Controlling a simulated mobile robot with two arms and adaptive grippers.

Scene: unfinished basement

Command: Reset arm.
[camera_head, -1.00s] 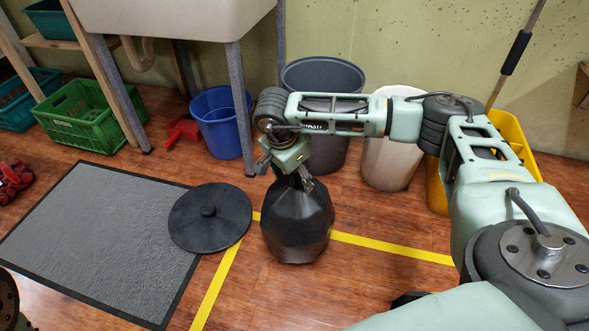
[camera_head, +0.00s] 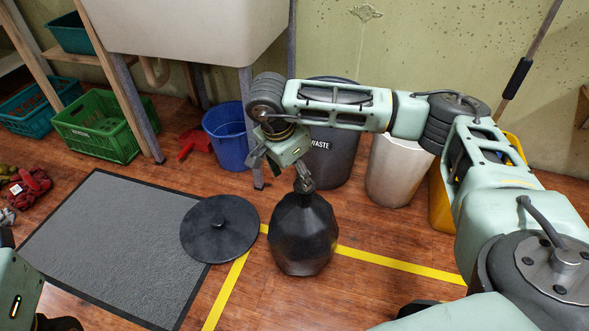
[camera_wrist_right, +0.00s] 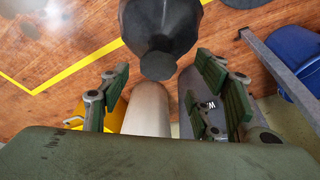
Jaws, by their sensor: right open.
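My right gripper (camera_head: 280,172) hangs above a black faceted bottle-shaped object (camera_head: 303,238) that stands upright on the wooden floor. The gripper is open, with one finger to the left and one close to the object's narrow top in the head view. In the right wrist view, the open fingers (camera_wrist_right: 165,100) show with nothing held between them. The black object (camera_wrist_right: 163,28) and its rounded knob lie just beyond the fingers there.
A round black lid (camera_head: 219,228) lies at the edge of a grey mat (camera_head: 115,245). Behind my right arm stand a grey waste bin (camera_head: 335,160), a white bin (camera_head: 395,172) and a yellow container (camera_head: 440,215). A blue bucket (camera_head: 228,138) stands by the sink leg. Yellow tape marks the floor.

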